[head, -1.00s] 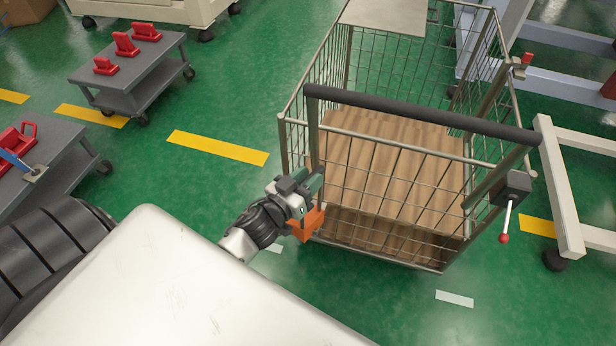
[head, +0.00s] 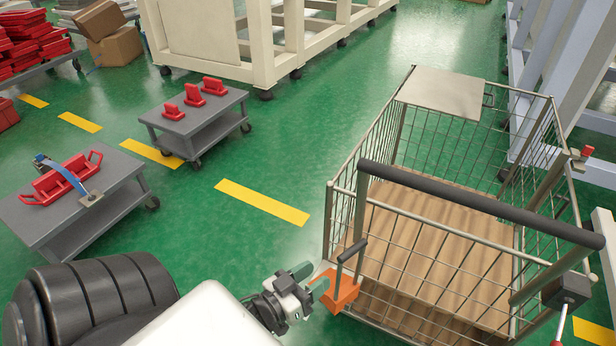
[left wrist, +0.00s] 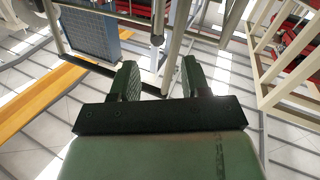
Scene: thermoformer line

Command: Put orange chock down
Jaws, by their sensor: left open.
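The orange chock (head: 342,290) has a dark handle and sits at the near left corner of the wire cart (head: 412,222). Whether it rests on the floor or against the cart frame, I cannot tell. My left gripper (head: 308,278) is just left of the chock, with its jaws apart and pointing toward it. In the left wrist view, the two dark fingers of this gripper (left wrist: 160,82) are spread with nothing held between them. I cannot make out the chock there. My right gripper is not in view.
The cart has a black push bar (head: 480,203) and a wooden floor. A grey trolley (head: 205,120) carries red parts. Another grey trolley (head: 60,215) bears a red part and a blue-handled tool. Open green floor with yellow dashes (head: 262,202) lies left of the cart.

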